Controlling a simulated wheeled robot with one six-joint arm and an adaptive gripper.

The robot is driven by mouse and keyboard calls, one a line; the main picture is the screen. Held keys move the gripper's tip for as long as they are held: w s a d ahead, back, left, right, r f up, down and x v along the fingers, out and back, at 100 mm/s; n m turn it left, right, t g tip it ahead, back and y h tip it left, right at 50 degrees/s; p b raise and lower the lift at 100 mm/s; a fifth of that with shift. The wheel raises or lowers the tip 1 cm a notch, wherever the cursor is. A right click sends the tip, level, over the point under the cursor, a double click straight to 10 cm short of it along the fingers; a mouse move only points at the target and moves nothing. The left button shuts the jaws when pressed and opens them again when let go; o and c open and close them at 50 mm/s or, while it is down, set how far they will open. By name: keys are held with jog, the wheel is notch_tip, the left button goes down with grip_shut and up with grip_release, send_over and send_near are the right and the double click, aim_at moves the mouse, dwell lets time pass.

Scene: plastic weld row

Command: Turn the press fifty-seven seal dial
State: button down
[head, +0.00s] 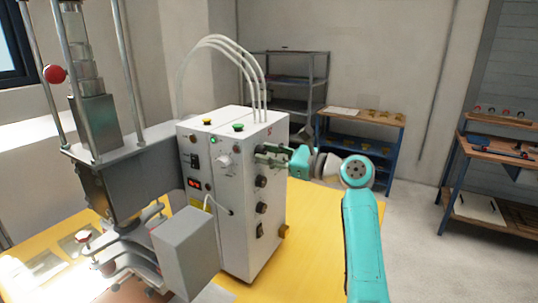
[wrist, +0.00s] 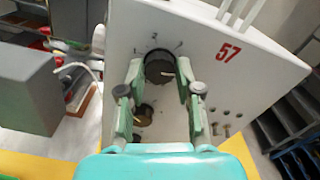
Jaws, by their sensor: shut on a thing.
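The seal dial (wrist: 160,68) is a round dark knob with a pale mark on its right side, on the white press box below a red 57 (wrist: 228,52). Small printed scale marks sit around its top. My gripper (wrist: 160,74) is shut on the dial, one finger on each side. In the head view my gripper (head: 270,152) reaches from the right to the upper part of the box's right face, and its fingers hide the dial there. The white press box (head: 238,200) stands on a yellow table.
Pale hoses (head: 240,60) rise from the box top. Clear floor lies right of the yellow table (head: 325,240).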

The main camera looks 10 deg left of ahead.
jog(key=shift+f, duration=0.1)
jog(key=c, duration=0.8)
grip_release()
jog(key=v, duration=1.2)
jog(key=shift+d, duration=0.15)
